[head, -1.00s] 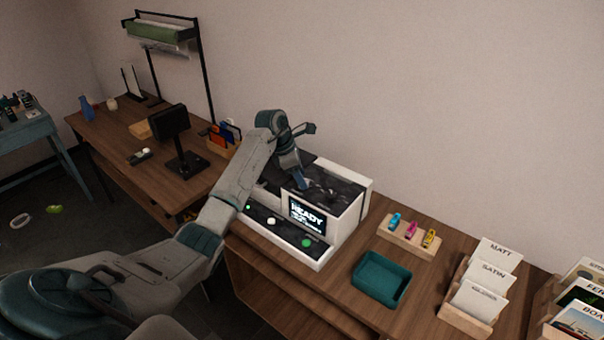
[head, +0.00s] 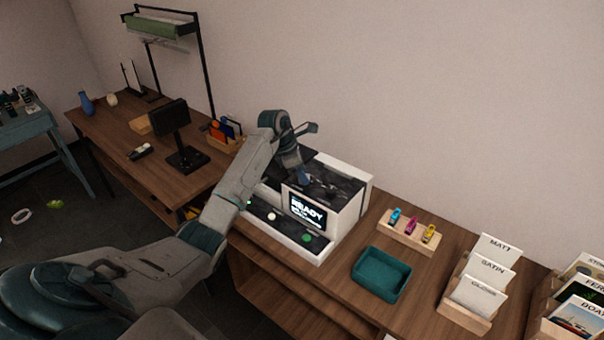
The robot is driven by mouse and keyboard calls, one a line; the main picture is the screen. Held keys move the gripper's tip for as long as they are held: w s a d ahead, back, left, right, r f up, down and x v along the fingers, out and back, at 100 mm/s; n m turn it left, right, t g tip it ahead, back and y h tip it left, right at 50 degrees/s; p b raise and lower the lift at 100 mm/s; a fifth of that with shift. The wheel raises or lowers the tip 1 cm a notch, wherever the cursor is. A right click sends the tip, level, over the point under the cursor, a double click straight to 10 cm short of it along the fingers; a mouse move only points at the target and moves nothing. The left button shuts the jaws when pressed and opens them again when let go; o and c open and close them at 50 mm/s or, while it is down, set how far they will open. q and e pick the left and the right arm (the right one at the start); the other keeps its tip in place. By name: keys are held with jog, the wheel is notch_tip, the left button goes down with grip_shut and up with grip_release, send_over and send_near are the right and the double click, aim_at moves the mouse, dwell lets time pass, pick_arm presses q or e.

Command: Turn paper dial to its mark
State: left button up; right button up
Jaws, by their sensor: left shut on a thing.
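The white printer (head: 352,205) with a dark top stands on the wooden table, its lit screen (head: 307,212) reading READY. My left gripper (head: 304,178) reaches down onto the dark top behind the screen and is shut on the paper dial, which is small and mostly hidden by the fingers. The dial's mark cannot be made out. My right gripper is not in view.
The printer's front ledge has a white knob (head: 271,216) and a green button (head: 307,238). A black monitor (head: 171,122) stands left.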

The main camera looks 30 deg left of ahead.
pick_arm(q)
jog(key=shift+f+n+t+b, duration=0.1)
jog(key=shift+n+t+b, duration=0.25)
jog(key=shift+n, duration=0.45)
jog(key=n+y+b, duration=0.1)
jog(key=n, duration=0.1)
jog(key=shift+d+n+t, duration=0.15)
jog(key=shift+n+t, duration=0.1)
jog(key=shift+n, duration=0.05)
jog(key=shift+s+n+y+b, duration=0.15)
jog(key=shift+n+y, duration=0.3)
jog(key=shift+n, duration=0.55)
jog(key=shift+w+n+y+b, duration=0.15)
jog(key=shift+n+y, duration=0.3)
jog(key=shift+n, duration=0.55)
jog(key=shift+s, duration=0.1)
jog(key=o, duration=1)
jog(key=shift+c, duration=0.2)
jog(key=b+v, duration=0.3)
jog(key=v, duration=0.8)
jog(key=shift+d+f, duration=0.1)
jog(key=shift+d, duration=0.1)
